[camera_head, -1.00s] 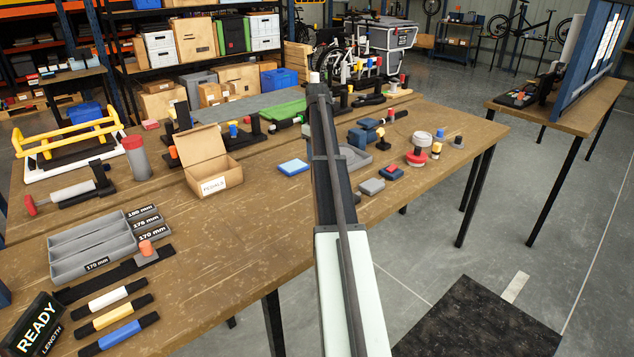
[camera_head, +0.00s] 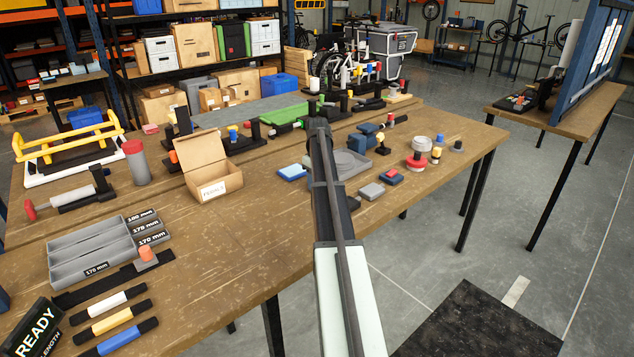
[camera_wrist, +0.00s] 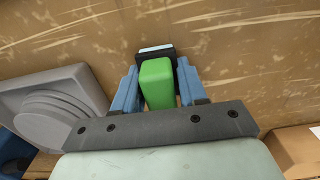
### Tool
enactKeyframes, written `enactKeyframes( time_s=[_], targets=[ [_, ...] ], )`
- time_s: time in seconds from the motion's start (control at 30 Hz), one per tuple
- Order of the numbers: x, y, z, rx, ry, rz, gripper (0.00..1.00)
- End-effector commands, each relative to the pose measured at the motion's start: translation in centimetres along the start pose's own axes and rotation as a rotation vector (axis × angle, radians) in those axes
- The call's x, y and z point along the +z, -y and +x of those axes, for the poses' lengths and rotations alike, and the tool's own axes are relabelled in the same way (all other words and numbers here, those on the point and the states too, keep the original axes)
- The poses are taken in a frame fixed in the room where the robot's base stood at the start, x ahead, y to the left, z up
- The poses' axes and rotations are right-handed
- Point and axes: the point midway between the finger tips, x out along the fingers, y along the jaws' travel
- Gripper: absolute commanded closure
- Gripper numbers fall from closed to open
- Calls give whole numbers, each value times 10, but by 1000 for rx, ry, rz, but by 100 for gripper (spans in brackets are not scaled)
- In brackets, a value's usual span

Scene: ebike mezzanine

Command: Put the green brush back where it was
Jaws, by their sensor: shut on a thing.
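The green brush (camera_wrist: 157,83) is between the two blue fingers of my gripper (camera_wrist: 157,85) in the wrist view. My gripper is shut on its green body. A black part with a pale end (camera_wrist: 155,53) shows at the far end of the brush. Wooden tabletop fills the view behind it; I cannot tell whether the brush touches the table. In the head view my arm hides the gripper and brush.
A grey dish (camera_wrist: 60,105) lies left of the gripper in the wrist view and behind my arm in the head view (camera_head: 350,163). A blue block (camera_head: 293,172) and an open cardboard box (camera_head: 222,183) stand left. Small grey and red-topped parts (camera_head: 390,178) lie right.

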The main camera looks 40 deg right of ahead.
Motion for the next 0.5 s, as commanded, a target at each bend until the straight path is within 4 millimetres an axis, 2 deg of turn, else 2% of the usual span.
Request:
enactKeyframes(
  time_s=[0.2, 0.23, 0.5],
  targets=[
    [0, 0, 3, 0, 0, 0, 91],
    [0, 0, 3, 0, 0, 0, 57],
    [0, 0, 3, 0, 0, 0, 33]
  ],
)
